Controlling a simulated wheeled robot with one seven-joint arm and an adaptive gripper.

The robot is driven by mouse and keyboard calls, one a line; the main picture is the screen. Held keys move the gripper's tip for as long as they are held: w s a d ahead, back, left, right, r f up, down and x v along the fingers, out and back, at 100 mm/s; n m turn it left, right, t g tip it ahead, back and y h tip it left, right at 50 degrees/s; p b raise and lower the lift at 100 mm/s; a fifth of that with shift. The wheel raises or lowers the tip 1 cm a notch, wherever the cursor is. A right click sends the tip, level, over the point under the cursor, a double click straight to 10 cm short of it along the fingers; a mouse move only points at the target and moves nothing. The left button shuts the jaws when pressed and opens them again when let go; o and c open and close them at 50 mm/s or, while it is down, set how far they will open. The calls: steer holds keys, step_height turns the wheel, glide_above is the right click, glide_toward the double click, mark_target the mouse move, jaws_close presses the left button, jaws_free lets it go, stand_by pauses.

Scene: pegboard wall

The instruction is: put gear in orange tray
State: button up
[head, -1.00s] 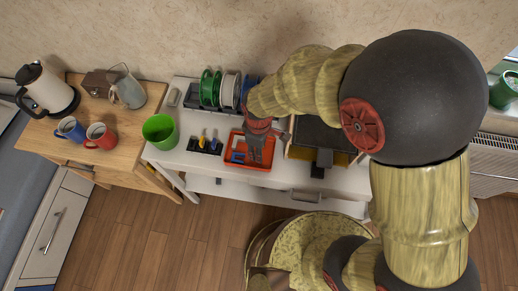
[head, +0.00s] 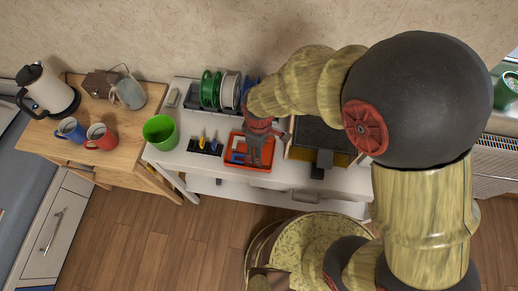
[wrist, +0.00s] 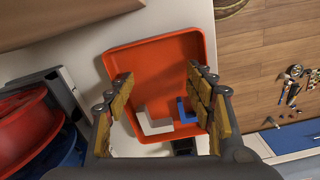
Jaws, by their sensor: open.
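The orange tray (head: 233,165) lies on the white table, below my gripper (head: 254,160). In the wrist view the orange tray (wrist: 165,65) fills the middle. A pale grey L-shaped piece (wrist: 155,124) and a blue angled piece (wrist: 187,112) lie in it. My gripper (wrist: 160,85) is open over the tray, with one finger toward each side and nothing visible between them. I cannot make out a gear in either view; my arm and fingers hide parts of the tray and table.
Green, white and blue spools (head: 229,90) stand behind the tray. A green cup (head: 160,132) and a small dark tool holder (head: 205,145) are to its left. A dark-topped machine (head: 320,138) stands close on the right.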

steer(key=w+d+r+m+t+p, duration=0.1)
steer(key=d+r+m+p, duration=0.3)
steer(key=r, duration=1.4)
steer(key=s+d+r+m+t, duration=0.2)
steer(key=s+d+r+m, duration=0.2)
steer(key=d+r, duration=0.3)
steer(key=s+d+r+m+t, duration=0.2)
steer(key=s+d+r+m, duration=0.2)
steer(key=d, duration=0.7)
step_height(320, 180, up, 4)
steer(key=m, duration=0.2)
steer(key=shift+s+d+r+m+t+b, duration=0.15)
steer(key=shift+s+d+m+t+b, duration=0.15)
steer(key=shift+d+m+b, duration=0.1)
steer(key=shift+s, duration=0.1)
